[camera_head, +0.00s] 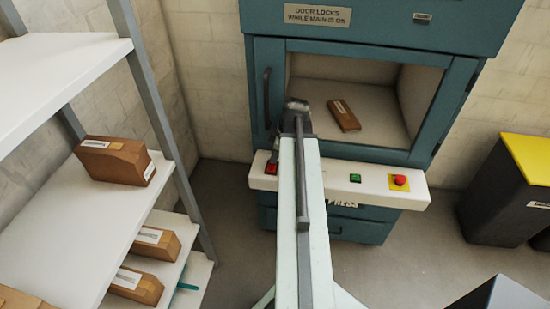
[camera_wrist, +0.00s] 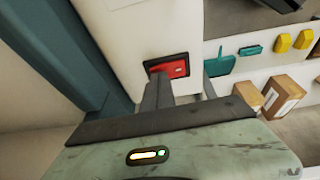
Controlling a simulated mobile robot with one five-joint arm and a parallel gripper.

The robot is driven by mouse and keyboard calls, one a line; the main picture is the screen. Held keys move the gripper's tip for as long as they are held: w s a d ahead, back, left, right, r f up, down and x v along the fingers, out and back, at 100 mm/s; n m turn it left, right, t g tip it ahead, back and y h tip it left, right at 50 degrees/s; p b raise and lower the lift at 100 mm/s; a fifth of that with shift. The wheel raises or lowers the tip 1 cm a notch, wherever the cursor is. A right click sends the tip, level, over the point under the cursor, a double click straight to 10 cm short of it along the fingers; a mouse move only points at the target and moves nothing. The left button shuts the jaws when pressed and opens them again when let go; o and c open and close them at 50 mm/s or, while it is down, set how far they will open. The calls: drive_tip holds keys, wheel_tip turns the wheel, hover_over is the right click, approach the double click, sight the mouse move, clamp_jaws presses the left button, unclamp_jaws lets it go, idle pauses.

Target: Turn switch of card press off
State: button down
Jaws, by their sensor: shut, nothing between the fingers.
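The card press is a teal cabinet (camera_head: 262,60) with an open chamber and a white control panel (camera_head: 320,182) along its front. A red switch (camera_head: 271,168) sits at the panel's left end, partly beside my arm. In the wrist view the red rocker switch (camera_wrist: 172,68) sits in a dark frame on the white panel (camera_wrist: 140,35). My gripper (camera_head: 297,106) is shut and empty, in front of the chamber in the head view. In the wrist view its fingertips (camera_wrist: 184,80) are close to the switch, one overlapping its lower edge. I cannot tell whether they touch it.
A green button (camera_head: 355,178) and a red knob on yellow (camera_head: 400,180) are further right on the panel. A brown block (camera_head: 344,115) lies in the chamber. A shelf rack (camera_head: 70,225) with brown boxes stands left; a black bin with a yellow lid (camera_head: 515,195) stands right.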

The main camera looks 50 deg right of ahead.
drive_tip(key=shift+w+d+f+b, duration=0.1)
drive_tip(key=shift+d+f+b, duration=0.05)
drive_tip(key=shift+f+b, duration=0.25)
drive_tip(key=shift+r, duration=0.15)
drive_tip(key=shift+s+a+r, duration=0.15)
drive_tip(key=shift+s+a, duration=0.35)
drive_tip(key=shift+a, duration=0.25)
drive_tip(key=shift+p, duration=0.3)
